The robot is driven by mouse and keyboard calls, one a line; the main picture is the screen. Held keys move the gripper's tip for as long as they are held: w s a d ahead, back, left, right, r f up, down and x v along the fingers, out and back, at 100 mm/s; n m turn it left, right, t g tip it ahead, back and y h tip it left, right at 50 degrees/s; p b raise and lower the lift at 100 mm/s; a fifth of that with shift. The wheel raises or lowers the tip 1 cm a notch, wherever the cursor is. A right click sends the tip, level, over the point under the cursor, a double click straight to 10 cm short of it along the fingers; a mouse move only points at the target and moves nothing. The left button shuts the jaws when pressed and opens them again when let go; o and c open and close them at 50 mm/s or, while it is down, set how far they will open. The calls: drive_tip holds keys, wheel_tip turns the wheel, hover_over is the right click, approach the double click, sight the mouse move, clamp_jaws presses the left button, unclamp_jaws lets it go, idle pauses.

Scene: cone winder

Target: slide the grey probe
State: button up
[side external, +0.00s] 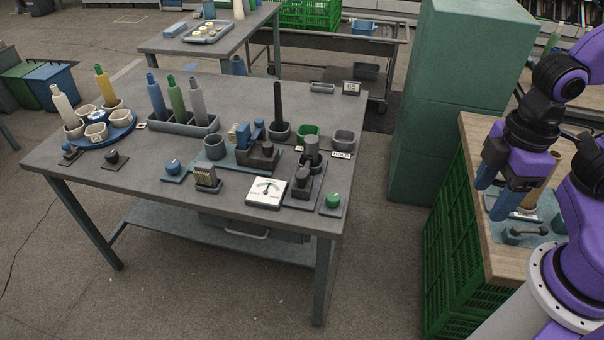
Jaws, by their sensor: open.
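A dark grey upright cylinder on a block (311,152) stands on a narrow grey base plate toward the right of the metal table (110,178); it looks like the grey probe, though I cannot be certain at this size. A white dial meter (267,191) with a needle lies just left of the plate's near end. My gripper (489,200) has blue fingers pointing down, open, with nothing visible between them. It is over the wooden bench at the right, well apart from the metal table and the probe.
A green knob (333,200) is right of the probe's plate; a slatted block (207,178) and blue knob (173,166) are left of the meter. A tall black rod (278,108) stands behind. A green cabinet (440,100) stands between the table and bench.

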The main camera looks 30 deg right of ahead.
drive_tip(key=w+a+r+m, duration=0.2)
drive_tip(key=w+a+m, duration=0.4)
drive_tip(key=w, duration=0.5)
drive_tip(key=m, duration=1.2)
hover_over(301, 173)
wheel_tip(301, 173, down, 6)
wheel_tip(301, 173, down, 17)
drive_tip(key=shift+r, duration=0.1)
